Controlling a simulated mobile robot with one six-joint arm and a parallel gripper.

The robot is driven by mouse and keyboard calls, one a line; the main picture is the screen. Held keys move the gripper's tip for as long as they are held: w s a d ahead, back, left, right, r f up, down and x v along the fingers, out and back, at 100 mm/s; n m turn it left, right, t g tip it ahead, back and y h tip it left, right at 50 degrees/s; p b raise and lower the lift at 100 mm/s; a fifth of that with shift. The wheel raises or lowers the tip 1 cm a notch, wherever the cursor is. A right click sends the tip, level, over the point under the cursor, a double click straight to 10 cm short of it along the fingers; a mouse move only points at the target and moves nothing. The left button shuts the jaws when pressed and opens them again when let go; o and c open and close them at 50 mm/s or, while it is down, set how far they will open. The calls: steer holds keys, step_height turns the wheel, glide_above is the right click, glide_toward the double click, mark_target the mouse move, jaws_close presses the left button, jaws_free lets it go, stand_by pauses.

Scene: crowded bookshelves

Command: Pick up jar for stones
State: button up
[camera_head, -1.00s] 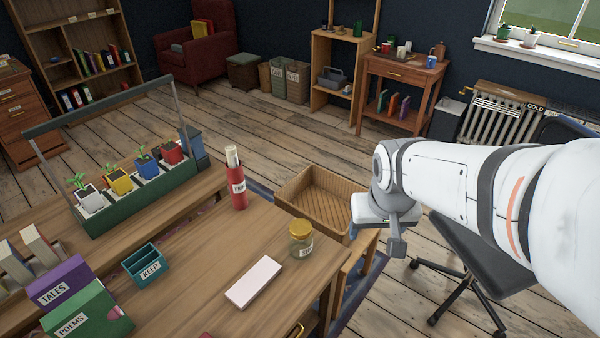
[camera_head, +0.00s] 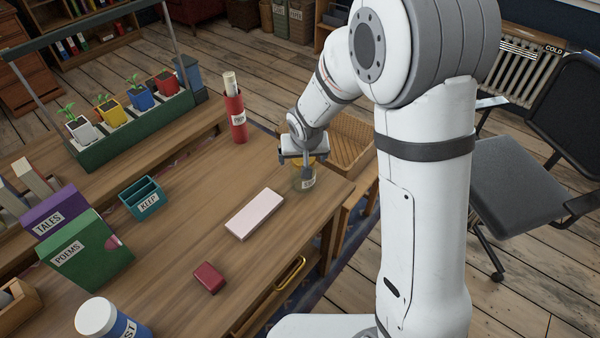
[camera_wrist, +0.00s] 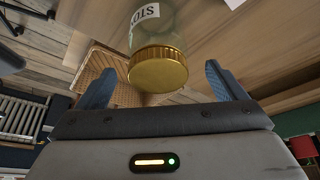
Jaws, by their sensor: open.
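The jar for stones is a glass jar (camera_head: 303,181) with a gold lid and a white label. It stands upright on the wooden table near the right edge, partly hidden behind my gripper (camera_head: 305,163). In the wrist view the jar (camera_wrist: 157,52) lies between the two blue fingers of my gripper (camera_wrist: 160,82), with the gold lid nearest the palm. The fingers are apart, with a gap on both sides of the lid. The label shows only part of its lettering.
On the table (camera_head: 180,255) are a pink-white block (camera_head: 254,214), a small red box (camera_head: 208,278), a teal KEEP holder (camera_head: 143,197) and a red cylinder (camera_head: 235,116). A wicker crate (camera_head: 350,146) stands behind the table's right end. A dark chair (camera_head: 520,175) stands at right.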

steer(key=x, duration=0.4)
steer(key=shift+w+d+r, duration=0.1)
steer(key=shift+w, duration=0.25)
steer(key=c, duration=1.2)
steer(key=shift+o, duration=0.2)
